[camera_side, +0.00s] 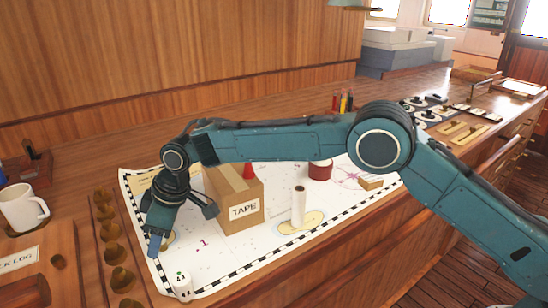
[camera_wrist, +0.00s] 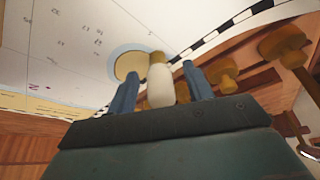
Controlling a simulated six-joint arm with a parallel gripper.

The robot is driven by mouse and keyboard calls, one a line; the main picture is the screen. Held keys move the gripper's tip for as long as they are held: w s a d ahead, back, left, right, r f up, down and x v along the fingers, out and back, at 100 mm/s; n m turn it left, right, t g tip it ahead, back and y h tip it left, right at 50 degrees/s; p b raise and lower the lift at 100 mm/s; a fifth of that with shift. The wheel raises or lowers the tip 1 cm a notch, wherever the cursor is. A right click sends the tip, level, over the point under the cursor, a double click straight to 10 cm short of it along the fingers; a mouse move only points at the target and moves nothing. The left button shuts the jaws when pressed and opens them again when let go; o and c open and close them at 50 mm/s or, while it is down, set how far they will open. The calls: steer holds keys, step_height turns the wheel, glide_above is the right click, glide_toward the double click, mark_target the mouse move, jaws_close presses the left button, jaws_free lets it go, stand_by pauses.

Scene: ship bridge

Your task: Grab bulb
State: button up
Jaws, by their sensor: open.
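A pale, cream-white bulb (camera_wrist: 160,88) with a tan end stands out between the two blue fingers of my gripper (camera_wrist: 160,72) in the wrist view. There is a small gap between the bulb and each finger, so the jaws are open around it. In the side view my gripper (camera_side: 182,230) points down over the left part of the chart, fingers spread. I cannot make out the bulb clearly there; the gripper seems to hide it.
A cardboard box marked TAPE (camera_side: 236,198) stands close right of my gripper. A small white cylinder (camera_side: 182,286) sits at the chart's front corner. Brass knobs (camera_side: 114,252) line the left side. A white roll (camera_side: 299,206) and a red tape roll (camera_side: 320,170) stand farther right.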

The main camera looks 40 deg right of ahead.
stand_by(0.4)
steer(key=c, duration=1)
steer(key=shift+r, duration=0.15)
steer(key=shift+c, duration=0.2)
steer(key=shift+r, duration=4.85)
